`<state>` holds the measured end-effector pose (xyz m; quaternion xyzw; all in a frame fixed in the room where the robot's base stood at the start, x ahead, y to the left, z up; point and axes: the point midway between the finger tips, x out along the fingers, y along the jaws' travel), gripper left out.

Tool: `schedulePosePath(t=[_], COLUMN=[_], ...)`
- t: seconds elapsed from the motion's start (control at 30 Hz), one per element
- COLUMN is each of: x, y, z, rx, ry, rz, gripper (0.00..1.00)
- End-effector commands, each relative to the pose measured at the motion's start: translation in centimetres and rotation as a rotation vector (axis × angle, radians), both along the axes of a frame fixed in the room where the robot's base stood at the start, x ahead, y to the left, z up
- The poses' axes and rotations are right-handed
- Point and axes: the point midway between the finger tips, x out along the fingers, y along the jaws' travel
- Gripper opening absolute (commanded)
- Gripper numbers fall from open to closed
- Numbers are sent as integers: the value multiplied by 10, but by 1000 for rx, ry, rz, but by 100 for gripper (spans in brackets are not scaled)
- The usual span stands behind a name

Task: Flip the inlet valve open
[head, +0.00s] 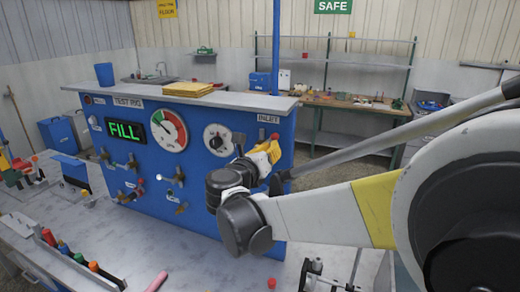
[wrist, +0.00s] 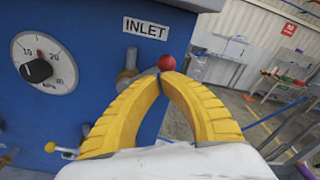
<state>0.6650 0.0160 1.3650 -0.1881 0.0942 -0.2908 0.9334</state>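The inlet valve sits under the INLET label (wrist: 145,28) on the blue test rig, and its metal body (wrist: 127,72) shows in the wrist view. A red ball knob (wrist: 167,62) stands right at the fingertips, and I take it for the end of the valve's handle. My gripper (wrist: 164,76) has its yellow fingers brought together at the tips, just below the knob. Whether the handle's stem is between them is hidden. In the head view, my gripper (head: 268,150) is close to the rig's front at its right side, with the red knob (head: 275,136) just above it.
The blue rig panel (head: 200,185) carries a lit FILL display (head: 125,132), a pressure gauge (head: 168,130), a dial (head: 218,139) and several smaller valves. A yellow-knobbed lever (wrist: 52,147) is at lower left in the wrist view. The floor right of the rig is open.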

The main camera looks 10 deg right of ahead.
Motion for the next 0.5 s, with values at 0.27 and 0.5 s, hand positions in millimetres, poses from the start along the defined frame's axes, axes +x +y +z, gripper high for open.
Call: schedulePosePath(t=[0.27, 0.5], x=[3, 5], y=[4, 7], z=[8, 13], rx=[-119, -221], ry=[78, 146], rz=[1, 0], gripper=[0, 0])
